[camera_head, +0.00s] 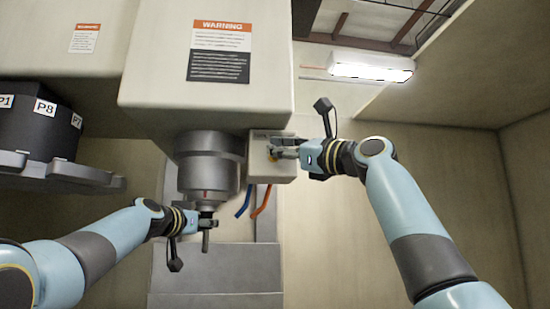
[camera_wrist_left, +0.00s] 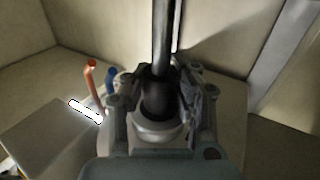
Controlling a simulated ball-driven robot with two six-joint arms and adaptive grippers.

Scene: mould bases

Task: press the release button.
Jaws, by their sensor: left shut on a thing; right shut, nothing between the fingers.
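A pale box (camera_head: 258,172) is fixed beside the grey spindle (camera_head: 207,165). A small yellowish spot, probably the release button (camera_head: 271,157), shows on its face, partly hidden by my right gripper. My right gripper (camera_head: 278,153) is shut and empty, with its tips at or very near that spot; contact cannot be told. My left gripper (camera_head: 206,222) is below the spindle, shut on a dark tool (camera_head: 205,240). In the left wrist view the dark tool (camera_wrist_left: 161,40) stands between the fingers of my left gripper (camera_wrist_left: 157,95), with a pale ring behind it.
Orange and blue hoses (camera_head: 262,202) hang under the box. A black tool carousel (camera_head: 38,125) with numbered labels is at the left. A bright lamp (camera_head: 370,67) is at the upper right.

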